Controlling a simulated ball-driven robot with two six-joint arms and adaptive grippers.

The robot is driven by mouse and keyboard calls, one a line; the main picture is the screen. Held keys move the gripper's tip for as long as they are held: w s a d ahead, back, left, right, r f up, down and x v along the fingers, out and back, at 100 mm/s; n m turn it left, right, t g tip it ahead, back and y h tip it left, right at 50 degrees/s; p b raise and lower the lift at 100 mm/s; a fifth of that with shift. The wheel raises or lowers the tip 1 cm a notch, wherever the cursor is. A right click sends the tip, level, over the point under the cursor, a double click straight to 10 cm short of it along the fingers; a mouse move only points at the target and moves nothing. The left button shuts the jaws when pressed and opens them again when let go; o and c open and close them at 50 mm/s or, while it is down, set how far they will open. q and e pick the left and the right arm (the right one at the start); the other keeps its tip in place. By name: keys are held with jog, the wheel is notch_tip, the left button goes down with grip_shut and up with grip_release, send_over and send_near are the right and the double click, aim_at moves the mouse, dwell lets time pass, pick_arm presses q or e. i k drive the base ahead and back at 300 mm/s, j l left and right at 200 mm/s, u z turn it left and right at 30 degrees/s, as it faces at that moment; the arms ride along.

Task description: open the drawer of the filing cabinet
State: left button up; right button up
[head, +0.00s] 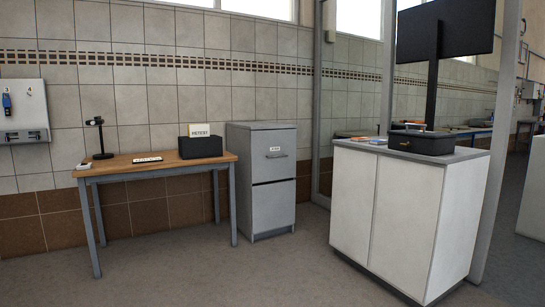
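A grey filing cabinet (262,180) stands on the floor against the tiled wall, at the middle of the head view. It has two drawers, and both look shut. The upper drawer (274,157) has a small label and a bar handle (277,156). The lower drawer (274,206) shows no clear handle. The cabinet stands some distance ahead of me. Neither of my grippers shows in the head view.
A wooden table (130,168) with a black box (201,147) and a lamp stands left of the cabinet. A white counter (400,210) with a dark case (421,142) and a screen (446,28) stands to the right. The grey floor (230,275) in front of the cabinet is clear.

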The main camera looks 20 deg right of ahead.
aim_at(274, 152)
jog(key=i+z, duration=0.2)
jog(key=z, duration=0.35)
jog(key=i, duration=2.5)
